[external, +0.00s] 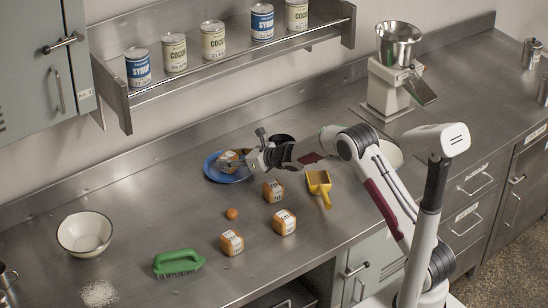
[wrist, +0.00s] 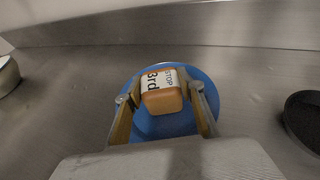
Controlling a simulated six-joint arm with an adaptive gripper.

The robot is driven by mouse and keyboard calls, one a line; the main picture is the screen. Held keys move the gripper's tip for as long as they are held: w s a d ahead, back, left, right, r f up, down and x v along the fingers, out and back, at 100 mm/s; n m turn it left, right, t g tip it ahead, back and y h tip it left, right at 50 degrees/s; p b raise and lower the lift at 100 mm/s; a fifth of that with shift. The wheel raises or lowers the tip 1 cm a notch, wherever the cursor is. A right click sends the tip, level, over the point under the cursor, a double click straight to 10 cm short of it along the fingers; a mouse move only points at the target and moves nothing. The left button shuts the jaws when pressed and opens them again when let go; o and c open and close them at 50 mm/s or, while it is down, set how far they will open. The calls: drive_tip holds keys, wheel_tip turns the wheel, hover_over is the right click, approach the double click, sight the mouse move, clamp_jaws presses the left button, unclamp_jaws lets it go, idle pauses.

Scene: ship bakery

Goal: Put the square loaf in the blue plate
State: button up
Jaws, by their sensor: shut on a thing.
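A square loaf (wrist: 161,101) with an orange-brown crust and a white printed label is between my gripper's fingers in the wrist view. My gripper (wrist: 161,103) is shut on it. The blue plate (wrist: 205,82) lies behind and below the loaf in that view. In the external view the blue plate (external: 212,174) is at the back of the counter, and the held loaf (external: 229,157) shows over it. My gripper (external: 240,160) reaches in from the right. I cannot tell whether the loaf touches the plate.
Several similar loaves (external: 273,190) stand in front of the plate. A yellow scoop (external: 319,186), an orange ball (external: 232,214), a green brush (external: 178,263) and a white bowl (external: 84,234) are on the counter. A dark round pan (wrist: 303,118) is right of the plate.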

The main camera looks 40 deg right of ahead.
drive_tip(key=o, duration=1.1)
drive_tip(key=shift+f, duration=0.1)
drive_tip(key=shift+r, duration=0.2)
drive_tip(key=shift+s+d+r, duration=0.25)
drive_tip(key=shift+s+r, duration=0.05)
drive_tip(key=shift+s, duration=0.3)
drive_tip(key=shift+v, duration=5.25)
drive_tip(key=shift+d, duration=0.1)
